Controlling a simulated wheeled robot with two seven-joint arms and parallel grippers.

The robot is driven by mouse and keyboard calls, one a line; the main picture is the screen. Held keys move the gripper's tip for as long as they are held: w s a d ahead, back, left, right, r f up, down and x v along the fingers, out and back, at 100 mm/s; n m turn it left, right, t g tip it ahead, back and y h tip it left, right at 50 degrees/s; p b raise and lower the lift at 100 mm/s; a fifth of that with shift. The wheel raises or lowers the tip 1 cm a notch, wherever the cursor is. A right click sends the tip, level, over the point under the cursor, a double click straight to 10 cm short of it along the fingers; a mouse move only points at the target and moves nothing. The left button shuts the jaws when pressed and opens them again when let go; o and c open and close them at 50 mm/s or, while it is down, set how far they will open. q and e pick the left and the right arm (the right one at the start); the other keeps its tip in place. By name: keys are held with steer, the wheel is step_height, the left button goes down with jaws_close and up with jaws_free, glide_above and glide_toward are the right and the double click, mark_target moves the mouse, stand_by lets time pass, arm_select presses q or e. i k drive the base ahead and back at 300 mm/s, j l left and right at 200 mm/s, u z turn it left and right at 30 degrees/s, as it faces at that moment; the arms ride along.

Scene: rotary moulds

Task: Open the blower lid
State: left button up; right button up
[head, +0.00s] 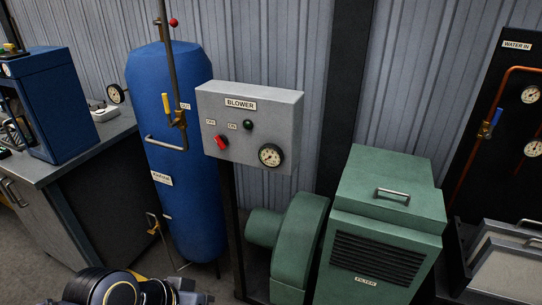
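The green blower housing (301,243) stands at the lower middle, with a round stub on its left. The green filter box (348,216) is joined to its right side and carries a FILTER label and a dark louvred grille. The lid (372,166) on top of this box lies closed, with a metal bar handle (393,195) on it. No gripper touches the lid or handle. Part of my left arm shows at the bottom left edge, well left of the blower; its fingers cannot be made out. My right gripper is out of view.
A WATER IN panel (496,123) is at the right. The space above the lid is clear.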

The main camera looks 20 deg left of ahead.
mark_target(418, 208)
steer(key=i+l+u, duration=0.2)
steer(key=i, duration=0.25)
steer(key=i+l+u, duration=0.2)
steer(key=i+l, duration=0.25)
